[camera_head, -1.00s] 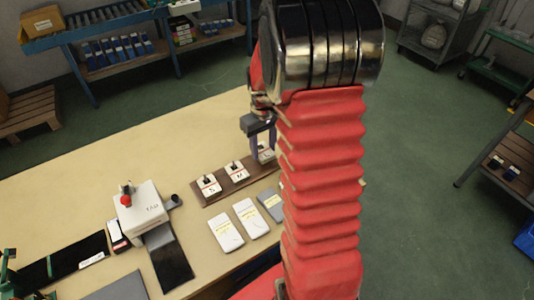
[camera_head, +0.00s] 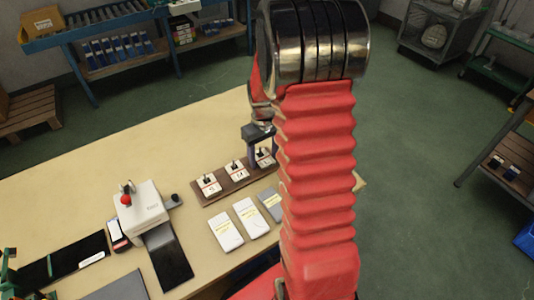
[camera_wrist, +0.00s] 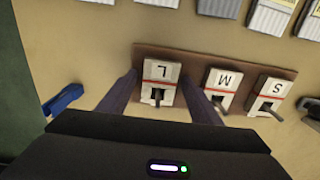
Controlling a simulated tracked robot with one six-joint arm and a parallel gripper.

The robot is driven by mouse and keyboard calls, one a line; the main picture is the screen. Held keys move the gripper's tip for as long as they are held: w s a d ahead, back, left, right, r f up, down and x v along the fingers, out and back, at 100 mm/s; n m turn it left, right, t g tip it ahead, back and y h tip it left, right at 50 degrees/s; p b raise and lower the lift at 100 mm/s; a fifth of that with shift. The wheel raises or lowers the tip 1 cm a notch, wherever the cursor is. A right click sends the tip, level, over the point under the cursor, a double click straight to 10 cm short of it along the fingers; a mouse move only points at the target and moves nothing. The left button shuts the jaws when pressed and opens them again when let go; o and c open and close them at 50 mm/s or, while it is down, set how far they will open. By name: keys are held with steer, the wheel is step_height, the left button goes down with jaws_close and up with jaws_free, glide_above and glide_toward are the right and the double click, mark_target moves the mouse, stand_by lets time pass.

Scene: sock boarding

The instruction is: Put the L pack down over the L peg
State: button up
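The L pack (camera_wrist: 160,72), white with a red line and a black L, sits on the board at its left end in the wrist view. A dark L peg (camera_wrist: 157,97) shows at the pack's slot, so the pack appears to be down over it. In the head view the pack (camera_head: 265,157) is at the board's right end, partly covered by my gripper (camera_head: 262,154). In the wrist view my gripper (camera_wrist: 160,100) is open, one finger on each side of the pack, with gaps between fingers and pack.
The M pack (camera_wrist: 222,82) and S pack (camera_wrist: 271,90) sit on the same brown board (camera_wrist: 198,61). Several flat packs lie beside it, including a white one (camera_head: 226,231). A blue item (camera_wrist: 62,98) lies near the fingers. A white machine (camera_head: 143,208) stands left; the table behind is clear.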

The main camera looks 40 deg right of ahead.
mark_target(262, 160)
steer(key=shift+r, duration=0.15)
step_height(262, 160, up, 12)
stand_by(0.7)
stand_by(0.5)
steer(key=s+a+r+t, duration=0.3)
steer(key=s+a+r, duration=0.3)
steer(key=a+r, duration=0.45)
steer(key=s+a+r+t, duration=0.1)
steer(key=s+a+t, duration=0.1)
steer(key=s+a, duration=0.8)
steer(key=shift+s+a+n+t, duration=0.3)
steer(key=shift+s+a, duration=0.1)
steer(key=shift+s, duration=0.05)
